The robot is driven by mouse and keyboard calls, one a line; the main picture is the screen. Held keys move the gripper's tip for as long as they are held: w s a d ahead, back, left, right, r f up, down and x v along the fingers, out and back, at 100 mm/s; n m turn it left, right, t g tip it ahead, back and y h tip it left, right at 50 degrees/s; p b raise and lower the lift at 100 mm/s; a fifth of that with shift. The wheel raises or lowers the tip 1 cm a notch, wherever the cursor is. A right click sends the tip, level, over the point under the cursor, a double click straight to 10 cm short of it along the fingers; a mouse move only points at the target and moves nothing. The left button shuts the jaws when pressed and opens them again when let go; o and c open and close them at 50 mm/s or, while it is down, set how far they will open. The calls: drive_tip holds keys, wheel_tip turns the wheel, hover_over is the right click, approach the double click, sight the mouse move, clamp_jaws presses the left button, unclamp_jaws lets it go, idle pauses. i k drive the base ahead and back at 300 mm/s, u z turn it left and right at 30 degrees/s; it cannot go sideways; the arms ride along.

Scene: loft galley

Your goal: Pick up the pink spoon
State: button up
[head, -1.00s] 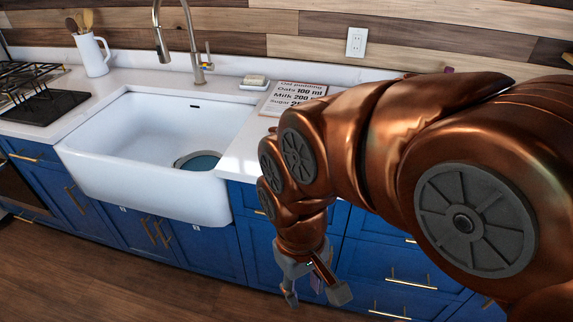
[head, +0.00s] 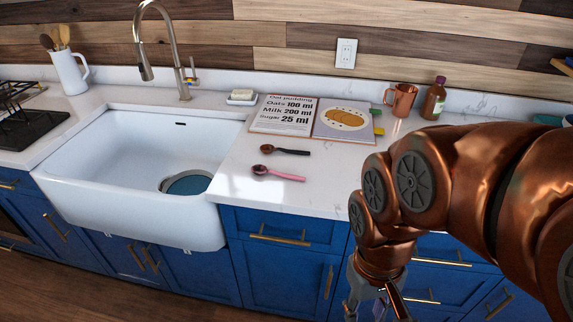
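The pink spoon (head: 279,173) lies on the white counter just right of the sink, its dark round bowl to the left and its pink handle to the right. A similar dark spoon (head: 286,151) lies just behind it. My gripper (head: 372,312) hangs low at the bottom of the head view, in front of the blue drawers, below the counter top and to the right of the spoon. Its fingertips are cut off by the frame edge, and I cannot tell how far apart they are.
An open recipe book (head: 345,121) lies behind the spoons, with a copper mug (head: 403,100) and a brown bottle (head: 433,99) to its right. A soap dish (head: 241,97) stands behind the sink (head: 150,192). The counter around the spoons is clear.

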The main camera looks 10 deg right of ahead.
sight(259, 170)
drive_tip(key=i, duration=0.5)
drive_tip(key=u, duration=0.8)
drive_tip(key=k, duration=1.3)
drive_tip(key=u, duration=1.05)
drive_tip(key=i, duration=1.45)
drive_tip(key=z, duration=0.9)
drive_tip(key=i, duration=0.35)
drive_tip(key=z, duration=0.45)
